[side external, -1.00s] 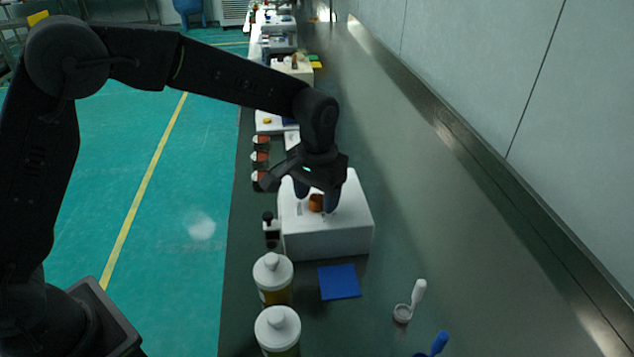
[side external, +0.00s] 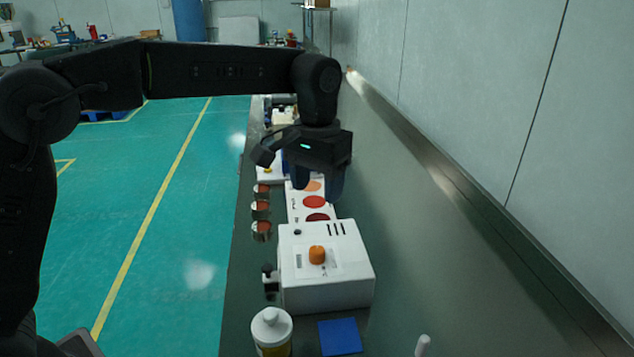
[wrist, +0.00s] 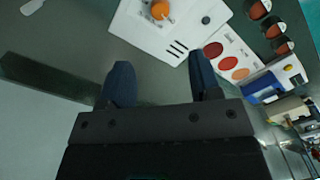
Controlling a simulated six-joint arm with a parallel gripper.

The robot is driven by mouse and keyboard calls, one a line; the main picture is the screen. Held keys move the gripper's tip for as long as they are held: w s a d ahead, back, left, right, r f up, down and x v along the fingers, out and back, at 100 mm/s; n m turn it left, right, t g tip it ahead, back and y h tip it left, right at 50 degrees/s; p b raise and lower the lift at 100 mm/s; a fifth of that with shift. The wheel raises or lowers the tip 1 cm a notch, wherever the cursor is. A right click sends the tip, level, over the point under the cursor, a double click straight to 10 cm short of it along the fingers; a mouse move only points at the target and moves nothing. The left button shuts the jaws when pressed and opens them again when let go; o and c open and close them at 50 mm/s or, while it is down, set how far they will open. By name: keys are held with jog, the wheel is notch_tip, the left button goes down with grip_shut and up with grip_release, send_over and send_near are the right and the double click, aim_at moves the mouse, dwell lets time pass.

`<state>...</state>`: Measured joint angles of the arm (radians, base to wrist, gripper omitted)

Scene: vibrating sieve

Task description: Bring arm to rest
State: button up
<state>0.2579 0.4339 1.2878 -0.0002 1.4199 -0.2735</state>
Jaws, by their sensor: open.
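My gripper (side external: 318,182) hangs from my arm, pointing down, above and beyond the white sieve machine (side external: 325,290) in the side view. Its two blue-grey fingers are apart with nothing between them. In the wrist view my gripper (wrist: 160,82) also shows spread fingers. The white box carries an orange knob (side external: 317,255) and dark slots on top. In the wrist view the machine (wrist: 150,35) with its orange knob (wrist: 160,10) lies ahead of the fingers, apart from them.
A white panel with red and orange discs (side external: 315,203) lies behind the machine. Small round containers (side external: 261,208) line the bench's left edge. A white-capped bottle (side external: 271,330) and a blue pad (side external: 340,337) are in front.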

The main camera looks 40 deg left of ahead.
jog(key=s+a+r+t, duration=0.35)
jog(key=s+a, duration=0.45)
jog(key=s, duration=0.5)
jog(key=s+a+f+t, duration=0.1)
jog(key=s+a+f, duration=0.1)
jog(key=s, duration=0.4)
jog(key=s+a+f+t, duration=0.1)
jog(key=s+a+f, duration=0.1)
jog(key=s, duration=0.4)
jog(key=shift+f, duration=0.45)
jog(key=shift+w, duration=0.1)
